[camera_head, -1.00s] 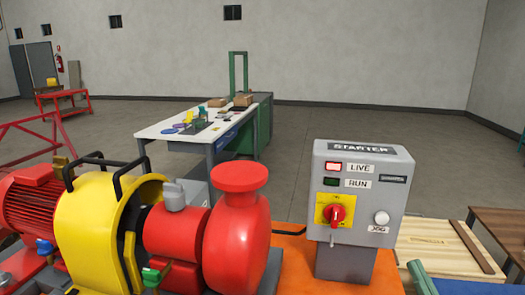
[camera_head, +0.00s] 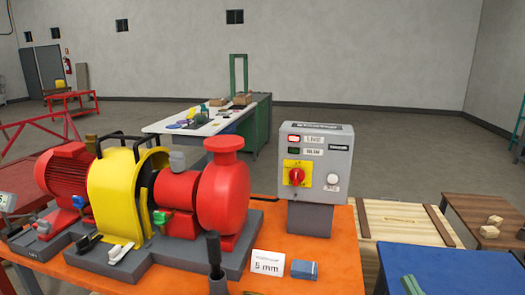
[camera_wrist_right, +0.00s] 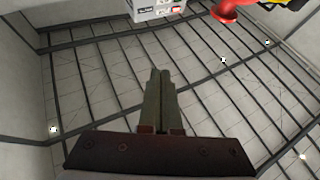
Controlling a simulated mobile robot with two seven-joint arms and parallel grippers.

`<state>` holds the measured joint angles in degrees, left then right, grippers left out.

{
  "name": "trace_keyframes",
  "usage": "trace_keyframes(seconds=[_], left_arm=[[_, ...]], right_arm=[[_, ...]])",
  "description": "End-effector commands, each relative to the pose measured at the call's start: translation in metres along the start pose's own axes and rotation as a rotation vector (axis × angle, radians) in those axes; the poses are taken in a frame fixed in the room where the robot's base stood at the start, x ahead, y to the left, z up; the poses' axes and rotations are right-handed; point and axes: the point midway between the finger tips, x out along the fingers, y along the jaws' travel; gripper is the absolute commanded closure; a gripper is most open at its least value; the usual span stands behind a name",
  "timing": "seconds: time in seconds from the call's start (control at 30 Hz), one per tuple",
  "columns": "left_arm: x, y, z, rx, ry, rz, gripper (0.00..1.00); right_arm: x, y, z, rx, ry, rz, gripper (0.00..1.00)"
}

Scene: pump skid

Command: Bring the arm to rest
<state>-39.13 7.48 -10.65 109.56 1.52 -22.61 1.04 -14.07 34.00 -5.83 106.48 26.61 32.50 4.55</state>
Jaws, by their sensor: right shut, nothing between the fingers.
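My right gripper (camera_head: 411,286) shows only as green fingertips at the bottom edge of the head view, in front of the blue surface. In the right wrist view its fingers (camera_wrist_right: 159,98) lie together, shut, with nothing between them. They are clear of other things there. The grey starter box (camera_head: 316,160) stands to the left of the gripper in the head view; it also shows upside down at the top of the wrist view (camera_wrist_right: 152,9). My left gripper is not in view.
The red and yellow pump set (camera_head: 130,195) stands on the orange bench (camera_head: 335,262). A dark upright handle (camera_head: 215,257), a "5 mm" card (camera_head: 268,263) and a small blue block (camera_head: 304,270) are at its front. A wooden crate (camera_head: 400,222) and blue surface (camera_head: 450,270) lie right.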

Motion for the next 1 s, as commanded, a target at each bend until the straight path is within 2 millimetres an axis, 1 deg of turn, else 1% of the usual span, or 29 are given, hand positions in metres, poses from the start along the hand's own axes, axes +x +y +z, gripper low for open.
trace_keyframes(seconds=[0.03, 0.07, 0.1, 0.17, 0.2, 0.27, 0.3, 0.37, 0.4, 0.5, 0.6, 0.63, 0.73, 1.0], left_arm=[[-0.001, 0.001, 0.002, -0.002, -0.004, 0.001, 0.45], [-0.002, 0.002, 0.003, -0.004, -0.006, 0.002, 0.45], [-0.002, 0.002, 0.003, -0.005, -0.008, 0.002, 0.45], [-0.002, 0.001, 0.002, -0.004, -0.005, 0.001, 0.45], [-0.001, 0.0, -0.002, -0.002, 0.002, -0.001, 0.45], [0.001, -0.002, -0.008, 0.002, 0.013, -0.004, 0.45], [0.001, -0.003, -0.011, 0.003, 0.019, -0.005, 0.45], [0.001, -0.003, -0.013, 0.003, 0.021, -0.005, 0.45], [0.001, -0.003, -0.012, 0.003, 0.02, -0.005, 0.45], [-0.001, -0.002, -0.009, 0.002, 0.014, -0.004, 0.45], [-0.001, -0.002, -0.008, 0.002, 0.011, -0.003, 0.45], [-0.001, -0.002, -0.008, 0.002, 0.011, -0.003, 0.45], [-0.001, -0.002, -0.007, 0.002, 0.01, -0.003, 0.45], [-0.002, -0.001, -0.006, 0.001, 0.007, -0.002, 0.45]], right_arm=[[-0.025, -0.019, 0.041, 0.028, -0.145, 0.022, 1.0], [-0.036, -0.028, 0.059, 0.031, -0.219, 0.028, 1.0], [-0.053, -0.04, 0.082, 0.035, -0.316, 0.037, 1.0], [-0.081, -0.058, 0.114, 0.042, -0.46, 0.048, 1.0], [-0.102, -0.071, 0.133, 0.046, -0.558, 0.054, 1.0], [-0.134, -0.09, 0.158, 0.054, -0.699, 0.062, 1.0], [-0.156, -0.102, 0.171, 0.058, -0.789, 0.067, 1.0], [-0.187, -0.119, 0.186, 0.063, -0.912, 0.072, 1.0], [-0.206, -0.129, 0.194, 0.067, -0.984, 0.075, 1.0], [-0.243, -0.149, 0.205, 0.072, -1.127, 0.077, 1.0], [-0.266, -0.16, 0.21, 0.075, -1.212, 0.079, 1.0], [-0.27, -0.162, 0.211, 0.075, -1.227, 0.079, 1.0], [-0.276, -0.165, 0.212, 0.074, -1.25, 0.079, 1.0], [-0.276, -0.165, 0.212, 0.074, -1.249, 0.078, 1.0]])
